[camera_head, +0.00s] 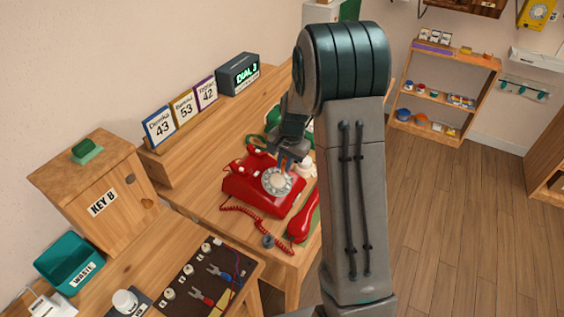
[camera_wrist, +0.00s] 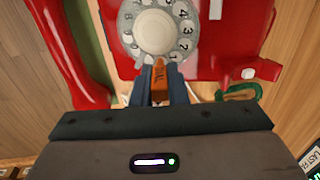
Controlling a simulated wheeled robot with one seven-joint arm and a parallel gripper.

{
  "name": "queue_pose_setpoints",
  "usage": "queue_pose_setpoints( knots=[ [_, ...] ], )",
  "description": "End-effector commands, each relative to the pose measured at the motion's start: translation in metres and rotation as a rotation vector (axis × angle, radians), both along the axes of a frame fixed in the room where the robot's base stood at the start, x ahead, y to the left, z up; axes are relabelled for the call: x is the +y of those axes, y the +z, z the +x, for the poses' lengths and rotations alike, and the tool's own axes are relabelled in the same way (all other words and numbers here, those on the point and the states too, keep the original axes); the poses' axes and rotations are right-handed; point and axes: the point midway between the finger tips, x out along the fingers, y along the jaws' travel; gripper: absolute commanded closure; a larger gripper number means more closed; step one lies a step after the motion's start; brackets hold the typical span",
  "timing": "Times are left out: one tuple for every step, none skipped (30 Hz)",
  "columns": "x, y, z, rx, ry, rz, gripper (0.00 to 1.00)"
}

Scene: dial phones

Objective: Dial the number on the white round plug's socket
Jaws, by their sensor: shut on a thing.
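A red rotary phone (camera_head: 245,190) stands on the wooden desk, its white dial (camera_head: 278,181) facing up. Its red handset (camera_head: 303,218) lies off the hook beside it. My gripper (camera_head: 287,162) is over the dial, shut on an orange stick (camera_wrist: 160,78) with partly readable lettering. In the wrist view the stick's tip is at the rim of the dial (camera_wrist: 156,32); I cannot tell whether it sits in a hole. A dark board (camera_head: 190,285) at the lower left carries several white knobs and red and blue plug-like pieces. I cannot make out a socket number.
A display (camera_head: 238,74) reads "DIAL 3". Cards beside it show 43 (camera_head: 160,128), 53 (camera_head: 184,107) and 42 (camera_head: 206,93). A "KEY B" box (camera_head: 125,200) and a teal "WASTE" bin (camera_head: 70,262) stand left. A green object (camera_head: 272,118) is partly hidden behind my arm.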

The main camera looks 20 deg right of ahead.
Motion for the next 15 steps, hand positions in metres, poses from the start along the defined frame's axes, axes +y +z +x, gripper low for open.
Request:
queue_pose_setpoints(
  knots=[
    [-0.0019,-0.0019,-0.0012,0.0,-0.001,0.0,1.0],
    [-0.0023,-0.0019,-0.0015,0.0,0.0,0.0,1.0],
    [-0.0025,-0.0018,-0.0017,0.0,0.0,0.0,1.0],
    [-0.0024,-0.0015,-0.0017,0.0,0.001,0.0,1.0],
    [-0.0024,-0.0013,-0.0017,0.0,0.001,0.0,1.0],
    [-0.0024,-0.0012,-0.0017,0.0,0.001,0.0,1.0],
    [-0.0024,-0.0012,-0.0017,0.0,0.001,0.0,1.0],
    [-0.0024,-0.0012,-0.0017,0.0,0.001,0.0,1.0],
    [-0.0023,-0.0012,-0.0017,0.0,0.001,0.0,1.0],
    [-0.0023,-0.0013,-0.0017,0.0,0.001,0.0,1.0],
    [-0.0025,-0.0015,-0.0019,0.0,0.001,0.0,1.0],
    [-0.0027,-0.002,-0.0024,0.0,0.0,0.0,1.0],
    [-0.0032,-0.0025,-0.003,0.0,0.0,0.0,1.0],
    [-0.0037,-0.003,-0.0038,0.0,0.0,0.0,1.0],
    [-0.0044,-0.0039,-0.0052,0.0,0.0,0.0,1.0]
  ],
)
